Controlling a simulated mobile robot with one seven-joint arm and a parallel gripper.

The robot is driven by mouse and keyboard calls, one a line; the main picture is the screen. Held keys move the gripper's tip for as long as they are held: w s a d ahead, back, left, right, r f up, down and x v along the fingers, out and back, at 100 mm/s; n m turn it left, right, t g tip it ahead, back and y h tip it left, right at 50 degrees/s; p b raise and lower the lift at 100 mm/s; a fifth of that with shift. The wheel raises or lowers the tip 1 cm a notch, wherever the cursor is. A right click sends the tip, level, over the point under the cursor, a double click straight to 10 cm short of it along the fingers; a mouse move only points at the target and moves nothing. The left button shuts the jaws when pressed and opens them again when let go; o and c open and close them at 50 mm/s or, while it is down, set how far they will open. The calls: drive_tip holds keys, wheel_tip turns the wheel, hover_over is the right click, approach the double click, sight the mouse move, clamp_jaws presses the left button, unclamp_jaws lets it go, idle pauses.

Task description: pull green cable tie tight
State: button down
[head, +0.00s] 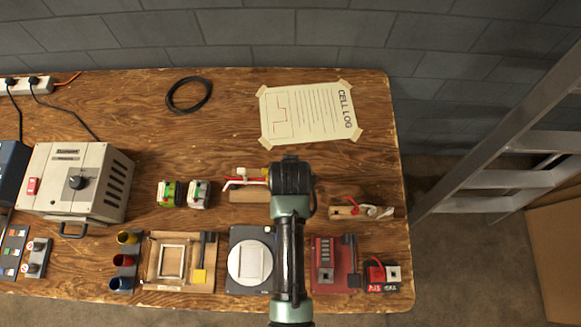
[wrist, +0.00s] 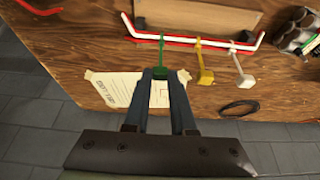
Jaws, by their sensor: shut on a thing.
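In the wrist view the green cable tie (wrist: 162,48) hangs from a red and white cable bundle (wrist: 185,40), with its green end block between my fingertips. My gripper (wrist: 160,75) is shut on that block. The tie's strap runs straight from the block to the bundle. A yellow tie (wrist: 205,75) and a white tie (wrist: 244,79) hang from the same bundle, to the right of the green one. In the head view the bundle (head: 236,182) shows left of my arm, on a wooden block (head: 250,196). My arm hides the green tie and my fingertips there.
A taped CELL LOG sheet (head: 310,113) lies beyond the bundle and a black cable coil (head: 189,95) to its left. Two battery-like packs (head: 184,194) stand left of the bundle. Another wooden block with red and white parts (head: 362,209) is to the right. Fixtures line the front edge.

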drive_tip(key=c, duration=0.7)
unclamp_jaws()
drive_tip(key=v, duration=1.3)
drive_tip(key=shift+f, duration=0.1)
